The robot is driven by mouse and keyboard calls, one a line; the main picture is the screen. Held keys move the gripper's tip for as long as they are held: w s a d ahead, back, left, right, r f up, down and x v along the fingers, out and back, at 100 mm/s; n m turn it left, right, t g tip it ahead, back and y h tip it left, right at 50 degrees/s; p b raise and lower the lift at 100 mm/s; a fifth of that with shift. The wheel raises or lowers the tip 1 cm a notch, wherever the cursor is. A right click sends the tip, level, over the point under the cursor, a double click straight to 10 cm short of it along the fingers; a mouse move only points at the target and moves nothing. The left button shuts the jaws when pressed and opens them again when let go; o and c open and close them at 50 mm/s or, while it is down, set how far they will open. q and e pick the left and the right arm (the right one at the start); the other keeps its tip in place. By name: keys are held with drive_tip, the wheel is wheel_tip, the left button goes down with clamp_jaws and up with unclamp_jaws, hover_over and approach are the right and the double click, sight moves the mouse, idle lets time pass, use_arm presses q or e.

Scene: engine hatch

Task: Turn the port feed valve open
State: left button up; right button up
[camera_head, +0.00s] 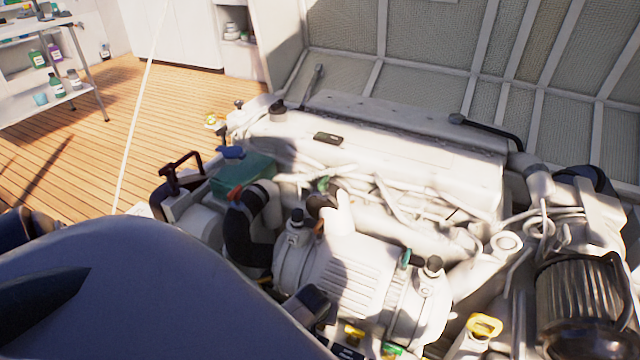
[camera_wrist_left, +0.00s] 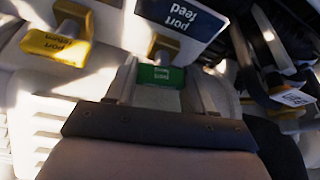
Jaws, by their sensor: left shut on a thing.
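In the left wrist view a green valve handle (camera_wrist_left: 161,76) with small upside-down lettering sits between the fingers of my left gripper (camera_wrist_left: 158,88), which is shut on it. A dark plate reading "port feed" (camera_wrist_left: 182,18) stands just beyond it, upside down in this view. In the head view my left arm covers the lower left, and the dark end of my left gripper (camera_head: 309,304) is at the engine's near side. The held handle is hidden there. My right gripper is not in view.
Another yellow handle with lettering (camera_wrist_left: 58,46) is close by at the left in the wrist view. Black hoses and a white tag (camera_wrist_left: 292,98) crowd the right. The white engine (camera_head: 350,275) and a yellow pull ring (camera_head: 485,325) surround the reach.

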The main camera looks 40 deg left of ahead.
use_arm(q)
drive_tip(key=shift+n, duration=0.3)
drive_tip(key=o, duration=1)
drive_tip(key=shift+o, duration=0.2)
drive_tip(key=shift+a+f+m+b, duration=0.15)
drive_tip(key=shift+m+b, duration=0.55)
drive_tip(key=shift+f+m+t+h+b, duration=0.15)
drive_tip(key=shift+m+t+h+b, duration=0.2)
drive_tip(key=shift+m+b, duration=0.6)
drive_tip(key=s+d+r+m+t+p, duration=0.1)
drive_tip(key=s+d+r+p, duration=0.1)
drive_tip(key=r+p, duration=0.5)
drive_tip(key=s+d+r+m+t+h+p, duration=0.1)
drive_tip(key=s+d+r+m+t+p, duration=0.1)
drive_tip(key=r+p, duration=0.6)
drive_tip(key=s+d+r+m+t+h+p, duration=0.1)
drive_tip(key=s+d+r+p, duration=0.3)
drive_tip(key=r, duration=1)
drive_tip(key=d+p, duration=0.2)
drive_tip(key=p, duration=0.2)
drive_tip(key=shift+r, duration=0.15)
drive_tip(key=shift+h, duration=0.25)
